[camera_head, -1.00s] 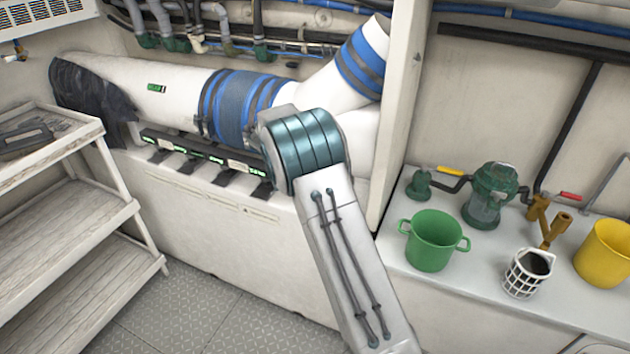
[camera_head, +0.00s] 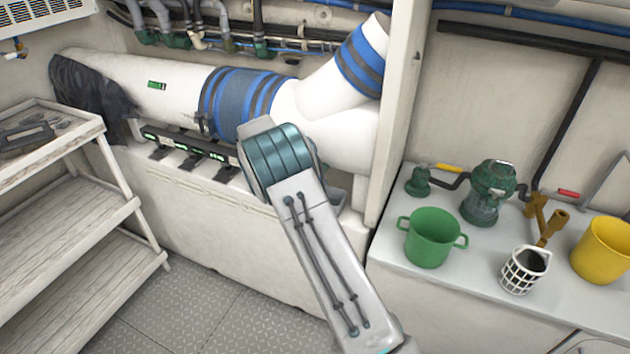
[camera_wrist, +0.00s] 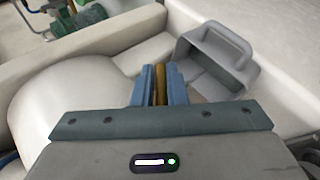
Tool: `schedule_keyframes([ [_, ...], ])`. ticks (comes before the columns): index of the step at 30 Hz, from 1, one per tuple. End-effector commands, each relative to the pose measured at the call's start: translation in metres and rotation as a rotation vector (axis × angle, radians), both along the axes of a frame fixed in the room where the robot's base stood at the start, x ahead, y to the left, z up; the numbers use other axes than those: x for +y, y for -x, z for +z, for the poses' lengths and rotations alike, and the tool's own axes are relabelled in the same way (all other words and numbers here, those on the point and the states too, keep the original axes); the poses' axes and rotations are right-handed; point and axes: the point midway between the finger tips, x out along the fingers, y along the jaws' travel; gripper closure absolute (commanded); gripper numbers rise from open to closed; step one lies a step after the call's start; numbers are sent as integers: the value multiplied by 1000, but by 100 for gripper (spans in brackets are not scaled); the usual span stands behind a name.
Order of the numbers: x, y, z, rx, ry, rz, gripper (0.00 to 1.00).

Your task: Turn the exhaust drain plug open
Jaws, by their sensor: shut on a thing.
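In the wrist view, my gripper (camera_wrist: 157,88) has its two blue fingers shut on a narrow brass-coloured piece, which looks like the exhaust drain plug (camera_wrist: 160,82). Only a thin strip of the plug shows between the fingers, so its turned position cannot be told. The rounded white exhaust body (camera_wrist: 65,100) lies just left of the fingers. In the head view, the white exhaust pipe (camera_head: 130,82) with blue and grey bands runs along the wall. There my arm hides the gripper and the plug.
A grey handled bin (camera_wrist: 215,48) stands close right of the fingers in the wrist view. In the head view, a white shelf unit (camera_head: 75,215) stands left. A counter at right holds a green pot (camera_head: 432,240), a white basket (camera_head: 522,272) and a yellow bucket (camera_head: 605,250).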

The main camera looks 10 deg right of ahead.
Motion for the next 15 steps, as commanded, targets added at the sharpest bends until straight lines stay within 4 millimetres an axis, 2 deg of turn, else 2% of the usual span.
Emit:
schedule_keyframes([
  [1, 1, -1, -1, -1, -2, 4, 100],
  [2, 1, 0, -1, -1, -2, 4, 79],
  [3, 1, 0, -1, 0, -3, 3, 68],
  [11, 0, 0, -1, 0, -1, -1, 68],
  [15, 5, -1, 4, -2, -2, 0, 68],
])
